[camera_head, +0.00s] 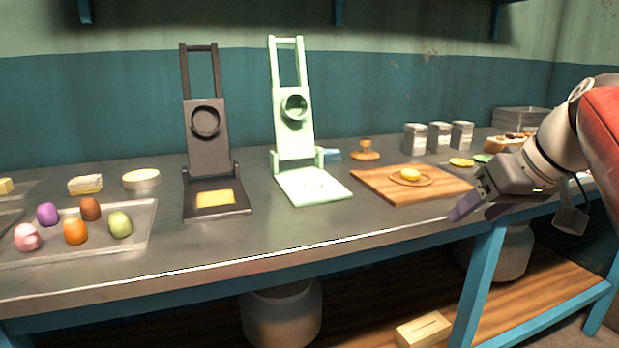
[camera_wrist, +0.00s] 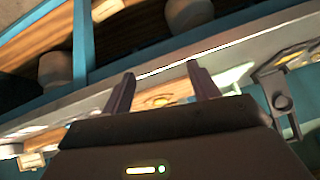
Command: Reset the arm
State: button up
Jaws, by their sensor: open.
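My gripper (camera_head: 462,207) is at the right in the head view, in front of the counter's front edge, its fingers pointing left and down. In the wrist view my gripper (camera_wrist: 160,82) shows two dark fingers spread apart with nothing held between them. My arm reaches in from the right edge of the head view. The metal counter (camera_head: 345,222) runs across the picture. A wooden board (camera_head: 445,185) with a round yellow item (camera_head: 410,175) on it lies on the counter, left of and behind my gripper.
A dark press (camera_head: 206,123) and a pale green press (camera_head: 293,110) stand upright, open, on the counter. A clear tray (camera_head: 140,235) holds several coloured balls at the left. Grey canisters (camera_head: 415,138) stand behind the board. Below are blue legs (camera_head: 478,285) and a wooden shelf (camera_head: 520,282).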

jog(key=s+a+f+m+h, duration=0.1)
jog(key=s+a+f, duration=0.2)
jog(key=s+f, duration=0.2)
jog(key=s+a+f+h, duration=0.1)
jog(key=s+a+f, duration=0.3)
jog(key=f, duration=0.5)
jog(key=s+a+f+m+h, duration=0.1)
jog(key=s+a+f, duration=0.2)
jog(key=s+f, duration=0.3)
jog(key=shift+s+a+f+m+g, duration=0.15)
jog(key=shift+a+f+m+g, duration=0.2)
jog(key=shift+f, duration=0.55)
